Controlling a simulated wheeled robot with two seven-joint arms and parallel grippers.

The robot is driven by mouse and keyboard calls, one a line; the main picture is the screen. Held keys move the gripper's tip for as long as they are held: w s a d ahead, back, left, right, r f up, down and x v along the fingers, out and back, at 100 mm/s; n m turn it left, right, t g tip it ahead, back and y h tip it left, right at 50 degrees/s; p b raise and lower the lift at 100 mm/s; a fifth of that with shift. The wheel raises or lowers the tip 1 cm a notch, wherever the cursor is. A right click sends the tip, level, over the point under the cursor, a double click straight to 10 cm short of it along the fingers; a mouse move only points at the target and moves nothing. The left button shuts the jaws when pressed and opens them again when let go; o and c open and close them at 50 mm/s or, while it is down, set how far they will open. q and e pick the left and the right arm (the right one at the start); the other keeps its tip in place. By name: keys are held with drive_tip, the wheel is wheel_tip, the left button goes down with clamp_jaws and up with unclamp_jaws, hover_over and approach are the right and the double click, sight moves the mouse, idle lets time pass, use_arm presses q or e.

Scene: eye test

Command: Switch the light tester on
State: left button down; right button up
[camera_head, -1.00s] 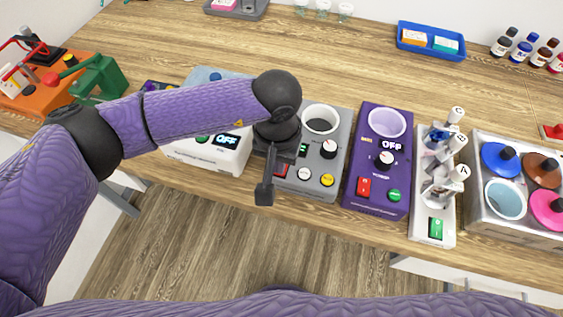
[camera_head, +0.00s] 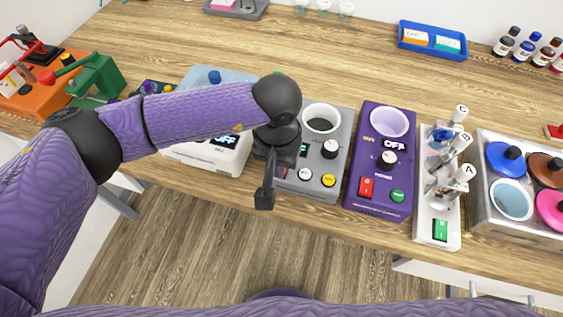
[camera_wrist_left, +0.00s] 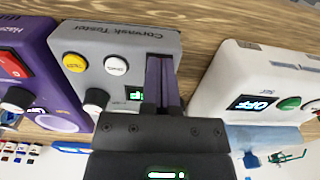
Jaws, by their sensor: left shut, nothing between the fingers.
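No label that I can read says light tester, so I cannot tell for sure which device it is. My left gripper (camera_head: 265,199) is shut and empty, pointing down at the left front of a grey tester (camera_head: 318,187). In the left wrist view the closed fingers (camera_wrist_left: 161,88) cross the grey tester's (camera_wrist_left: 110,42) panel, beside its white button and partly over its lit green display. I cannot tell whether they touch it. A red switch on its left is mostly hidden. A white device (camera_head: 205,158) left of the gripper shows OFF. My right gripper is out of view.
A purple device (camera_head: 378,206) showing OFF stands right of the grey tester. Beyond it are a white unit (camera_head: 437,205) with A, B, C handles and a steel bath (camera_head: 510,229) with coloured lids. A blue tray (camera_head: 432,39) lies behind; the wood between is clear.

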use_arm(q)
drive_tip(key=shift+f, duration=0.25)
wheel_tip(320, 180, up, 7)
drive_tip(key=p, duration=0.3)
idle(0.4)
